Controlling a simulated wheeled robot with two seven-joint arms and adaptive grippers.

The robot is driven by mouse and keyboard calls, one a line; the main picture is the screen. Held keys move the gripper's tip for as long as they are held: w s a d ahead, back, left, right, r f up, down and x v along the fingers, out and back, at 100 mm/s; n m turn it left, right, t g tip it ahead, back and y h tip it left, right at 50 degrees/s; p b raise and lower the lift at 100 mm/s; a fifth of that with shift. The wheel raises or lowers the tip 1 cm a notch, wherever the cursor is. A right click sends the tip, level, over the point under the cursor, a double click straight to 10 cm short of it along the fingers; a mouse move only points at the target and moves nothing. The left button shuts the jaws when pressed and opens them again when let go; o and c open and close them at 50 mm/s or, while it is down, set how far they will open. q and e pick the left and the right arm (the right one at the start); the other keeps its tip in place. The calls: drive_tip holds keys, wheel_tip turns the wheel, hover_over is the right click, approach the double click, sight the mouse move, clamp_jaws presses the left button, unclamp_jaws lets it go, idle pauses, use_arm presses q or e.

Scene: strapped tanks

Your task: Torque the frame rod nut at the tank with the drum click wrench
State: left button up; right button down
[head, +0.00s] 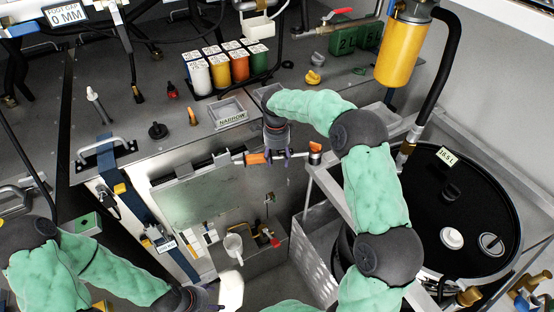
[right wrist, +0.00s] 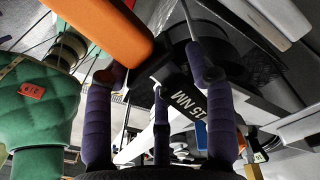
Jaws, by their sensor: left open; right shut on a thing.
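My right gripper (head: 288,157) is shut on the click wrench, which lies roughly level across the picture above the open bay in the steel cabinet. The wrench has an orange grip (head: 256,158) at its left and an orange-topped end (head: 315,152) at its right. In the right wrist view the fingers close around its dark body (right wrist: 187,98), marked 15 NM. My left gripper (head: 212,297) is open at the bottom edge, partly cut off, beside a white object (head: 231,288). A blue strap (head: 135,205) runs down the cabinet's left side. I cannot make out the rod nut.
Colored bottles (head: 238,69) and a NARROW tray (head: 227,113) sit on the steel top. A yellow cylinder (head: 403,48) hangs at upper right. A white cup (head: 233,245) is in the bay.

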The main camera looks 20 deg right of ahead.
drive_tip(key=shift+w+d+r+t, duration=0.5)
drive_tip(key=shift+w+d+r, duration=0.35)
drive_tip(key=shift+w+d, duration=0.25)
drive_tip(key=shift+a, duration=0.1)
use_arm(q)
drive_tip(key=shift+w+f, duration=0.3)
drive_tip(key=shift+w, duration=0.1)
use_arm(e)
drive_tip(key=shift+s+a+f+n, duration=0.25)
drive_tip(key=shift+s+a+n, duration=0.2)
drive_tip(key=shift+n, duration=0.45)
use_arm(q)
drive_tip(key=shift+r, duration=0.15)
use_arm(e)
drive_tip(key=shift+s+d+r, duration=0.1)
drive_tip(key=shift+r, duration=0.1)
drive_tip(key=shift+r+p, duration=0.4)
drive_tip(key=shift+s+d+r+p, duration=0.15)
drive_tip(key=shift+r+p, duration=0.25)
drive_tip(key=shift+r, duration=0.35)
drive_tip(key=shift+w+d+r+p, duration=0.1)
drive_tip(key=shift+r+p, duration=0.3)
drive_tip(key=shift+r, duration=0.55)
use_arm(q)
drive_tip(key=r, duration=0.2)
drive_tip(key=shift+d+r, duration=0.25)
drive_tip(key=shift+r, duration=0.15)
use_arm(e)
drive_tip(key=shift+d, duration=0.1)
